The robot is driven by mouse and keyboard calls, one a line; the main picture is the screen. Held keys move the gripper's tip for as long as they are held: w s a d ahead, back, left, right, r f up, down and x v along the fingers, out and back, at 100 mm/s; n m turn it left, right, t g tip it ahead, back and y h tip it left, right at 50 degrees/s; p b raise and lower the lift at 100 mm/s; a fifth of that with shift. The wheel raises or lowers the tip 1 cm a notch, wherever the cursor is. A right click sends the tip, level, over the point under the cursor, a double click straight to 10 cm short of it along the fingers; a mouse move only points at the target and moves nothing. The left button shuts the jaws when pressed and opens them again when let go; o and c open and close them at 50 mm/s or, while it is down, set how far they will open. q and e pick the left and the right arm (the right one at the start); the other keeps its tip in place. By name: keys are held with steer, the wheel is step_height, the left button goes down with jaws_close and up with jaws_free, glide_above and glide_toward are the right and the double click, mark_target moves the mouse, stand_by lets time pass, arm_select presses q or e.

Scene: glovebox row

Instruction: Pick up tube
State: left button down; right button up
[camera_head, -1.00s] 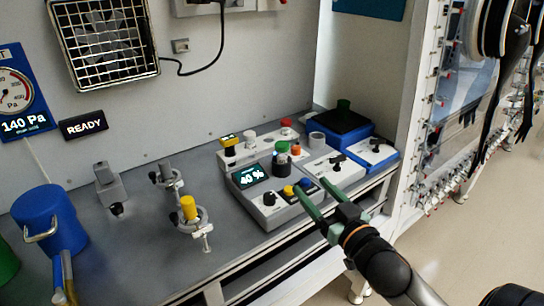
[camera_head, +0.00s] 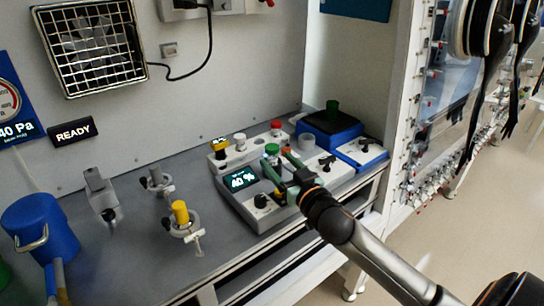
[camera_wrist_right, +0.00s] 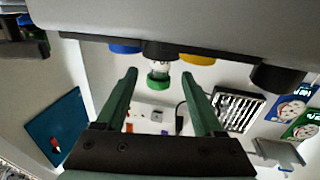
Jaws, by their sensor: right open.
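A tube with a green cap (camera_head: 272,149) stands upright in the grey device with the "40 %" display (camera_head: 243,179). In the right wrist view, its green cap (camera_wrist_right: 158,80) and pale body (camera_wrist_right: 160,66) show between my finger lines, apart from both fingers. My right gripper (camera_head: 279,163) is open, its green fingers just in front of the tube over the device. The tube's lower part is hidden in the head view. My left gripper is not in view.
A yellow-topped clamp stand (camera_head: 180,213) and a blue can (camera_head: 40,228) are at left. A white rack with a red-capped item (camera_head: 276,126) stands behind the device. A blue-edged black box (camera_head: 330,128) is at right. The grey bench (camera_head: 130,260) is bare at front left.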

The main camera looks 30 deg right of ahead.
steer(key=shift+w+d, duration=0.1)
steer(key=shift+w, duration=0.8)
jaws_close()
